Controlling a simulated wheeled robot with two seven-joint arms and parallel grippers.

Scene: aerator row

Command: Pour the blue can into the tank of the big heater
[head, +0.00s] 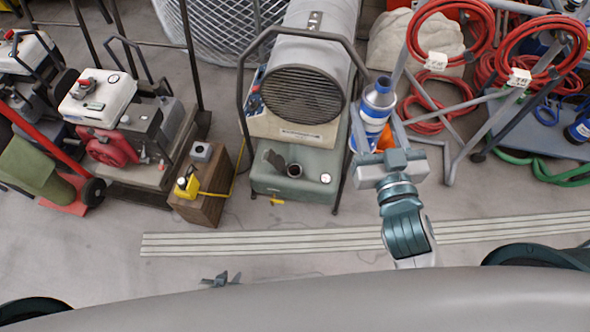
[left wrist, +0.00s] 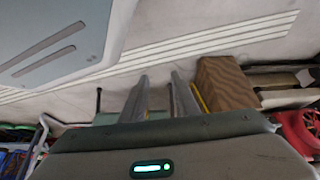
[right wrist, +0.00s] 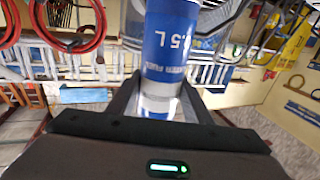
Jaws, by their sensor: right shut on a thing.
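The blue can (head: 374,115), with a white band and a grey neck at its top, looks near upright just right of the big heater (head: 306,90). My right gripper (head: 380,138) is shut on it. The can (right wrist: 168,50) also fills the space between the fingers in the right wrist view. The heater's green tank (head: 310,188) lies below its grille, with a dark round filler opening (head: 294,170) and a dark flap beside it. The can is right of this opening, not over it. My left gripper (head: 221,280) is low in the head view, its fingers apart and empty in the left wrist view (left wrist: 160,90).
A wooden block (head: 207,190) with a yellow item and yellow hose stands left of the tank. A generator (head: 105,115) is farther left. A metal frame with red hoses (head: 445,35) stands close right of the can. The floor in front is clear.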

